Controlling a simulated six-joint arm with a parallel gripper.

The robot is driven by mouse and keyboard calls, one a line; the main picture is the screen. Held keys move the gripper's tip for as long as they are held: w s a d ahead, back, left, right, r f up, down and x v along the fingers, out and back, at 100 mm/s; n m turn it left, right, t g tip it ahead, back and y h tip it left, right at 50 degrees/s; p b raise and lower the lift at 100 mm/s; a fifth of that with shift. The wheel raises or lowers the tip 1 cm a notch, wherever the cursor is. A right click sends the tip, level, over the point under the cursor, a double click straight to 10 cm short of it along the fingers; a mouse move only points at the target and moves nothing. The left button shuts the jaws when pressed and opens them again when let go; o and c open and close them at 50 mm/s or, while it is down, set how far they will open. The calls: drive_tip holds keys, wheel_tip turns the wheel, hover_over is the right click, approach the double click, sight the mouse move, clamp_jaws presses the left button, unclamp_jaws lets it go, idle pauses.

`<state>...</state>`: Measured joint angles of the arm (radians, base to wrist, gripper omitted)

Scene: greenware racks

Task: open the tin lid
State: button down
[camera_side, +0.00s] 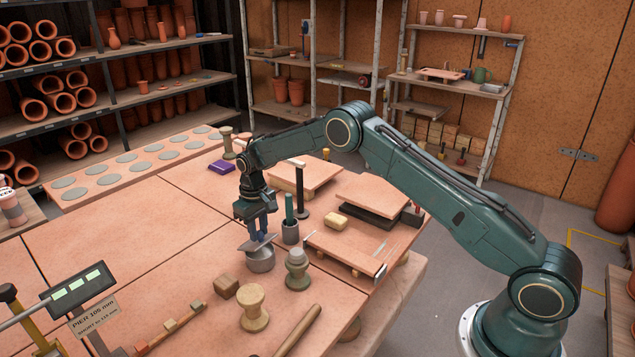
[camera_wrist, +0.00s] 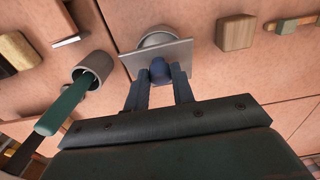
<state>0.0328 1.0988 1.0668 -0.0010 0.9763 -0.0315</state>
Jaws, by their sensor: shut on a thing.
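The tin (camera_side: 261,264) is a small round grey metal pot on the terracotta-coloured table. Its lid (camera_side: 250,246) is a flat grey plate with a blue knob (camera_wrist: 160,70). My gripper (camera_side: 260,237) points down over the tin, its blue fingers shut on the knob from both sides. In the wrist view the lid (camera_wrist: 150,58) lies across the near part of the tin (camera_wrist: 158,38), whose far part shows beyond the lid's edge. The lid looks tilted in the side view; I cannot tell whether it still touches the rim. The tin's inside is hidden.
A grey cup (camera_side: 290,233) holding a green-handled tool stands close to the tin's right. A brown block (camera_side: 225,286) and a wooden spool (camera_side: 253,306) lie nearer.

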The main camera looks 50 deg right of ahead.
drive_tip(key=shift+w+r+g, duration=0.1)
drive_tip(key=shift+w+g, duration=0.2)
drive_tip(key=shift+w, duration=0.15)
drive_tip(key=shift+w+r+g, duration=0.2)
drive_tip(key=shift+g, duration=0.2)
idle(0.3)
drive_tip(key=c, duration=1.2)
unclamp_jaws()
drive_tip(key=shift+o, duration=0.2)
drive_tip(key=shift+r, duration=0.15)
wheel_tip(320, 180, up, 12)
drive_tip(key=w, duration=0.1)
drive_tip(key=shift+w+f, duration=0.2)
drive_tip(key=shift+w, duration=0.05)
